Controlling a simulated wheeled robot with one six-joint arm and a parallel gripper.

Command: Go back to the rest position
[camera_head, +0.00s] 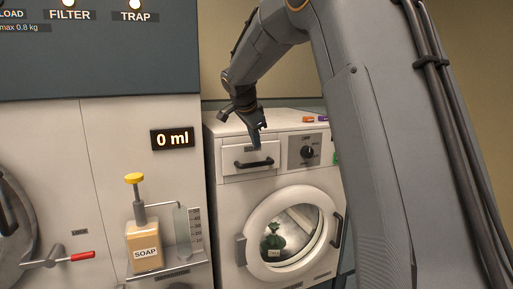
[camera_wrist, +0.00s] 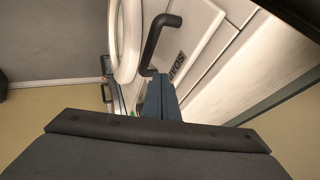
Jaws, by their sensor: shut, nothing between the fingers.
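My gripper (camera_head: 257,138) hangs at the end of my grey arm, in front of the top of the white washing machine (camera_head: 226,185). Its fingers are shut and empty, pointing down near the black handle (camera_head: 254,163) of the soap drawer (camera_head: 237,160). In the wrist view the shut blue-grey fingers (camera_wrist: 160,92) show beside the black drawer handle (camera_wrist: 154,42). I cannot tell whether they touch it. The drawer appears closed.
The round washer door (camera_head: 290,235) appears shut, with a dark green item behind its glass. To the left stand a soap pump bottle (camera_head: 144,244), a display reading 0 ml (camera_head: 172,138) and a red-tipped lever (camera_head: 80,256). My arm hides the right side.

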